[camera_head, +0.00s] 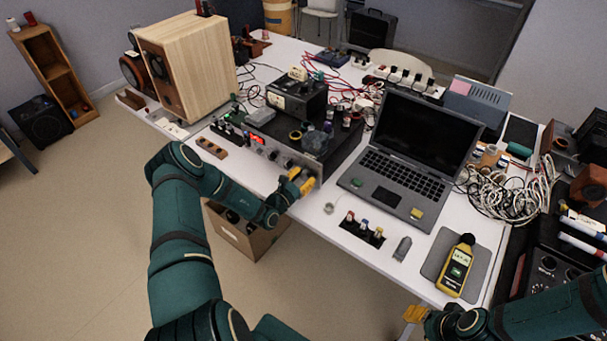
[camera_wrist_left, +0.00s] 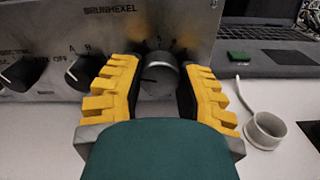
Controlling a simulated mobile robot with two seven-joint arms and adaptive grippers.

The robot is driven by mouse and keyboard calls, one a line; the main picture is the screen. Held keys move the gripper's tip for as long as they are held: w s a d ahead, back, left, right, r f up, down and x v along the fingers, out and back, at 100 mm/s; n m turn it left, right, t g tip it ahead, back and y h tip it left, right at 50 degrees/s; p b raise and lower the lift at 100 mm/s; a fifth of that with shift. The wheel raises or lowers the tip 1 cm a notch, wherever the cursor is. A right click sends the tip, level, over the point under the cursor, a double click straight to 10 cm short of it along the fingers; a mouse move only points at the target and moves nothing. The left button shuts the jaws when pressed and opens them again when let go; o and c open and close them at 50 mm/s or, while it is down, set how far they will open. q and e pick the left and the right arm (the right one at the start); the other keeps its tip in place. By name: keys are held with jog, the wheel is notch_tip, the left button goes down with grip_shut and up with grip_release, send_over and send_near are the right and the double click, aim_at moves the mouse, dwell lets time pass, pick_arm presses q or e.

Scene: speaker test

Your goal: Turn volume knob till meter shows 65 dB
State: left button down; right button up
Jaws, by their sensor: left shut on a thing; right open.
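The silver-fronted amplifier (camera_head: 285,157) stands at the table's front edge, with a red display lit on its panel. In the head view my left gripper (camera_head: 302,182) is at the right end of the panel. The yellow sound meter (camera_head: 457,266) lies on a grey mat (camera_head: 480,270); its lit screen is too small to read. My right gripper (camera_head: 415,314) is open and empty at the bottom, partly hidden.
Two smaller black knobs (camera_wrist_left: 82,72) are left of the held knob. An open laptop (camera_head: 412,150) is right of the amplifier. A wooden speaker (camera_head: 190,65) stands at the back left. Cables (camera_head: 510,185) clutter the right.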

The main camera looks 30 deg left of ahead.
pick_arm(q)
jog(key=shift+w+r+m, duration=0.15)
jog(key=shift+r+m, duration=0.1)
jog(key=shift+m, duration=0.15)
jog(key=c, duration=0.5)
grip_release()
jog(key=shift+c, duration=0.2)
jog(key=shift+f, duration=0.1)
jog(key=shift+s, duration=0.25)
jog(key=s, duration=1.1)
jog(key=shift+s+a, duration=0.3)
jog(key=shift+a, duration=0.15)
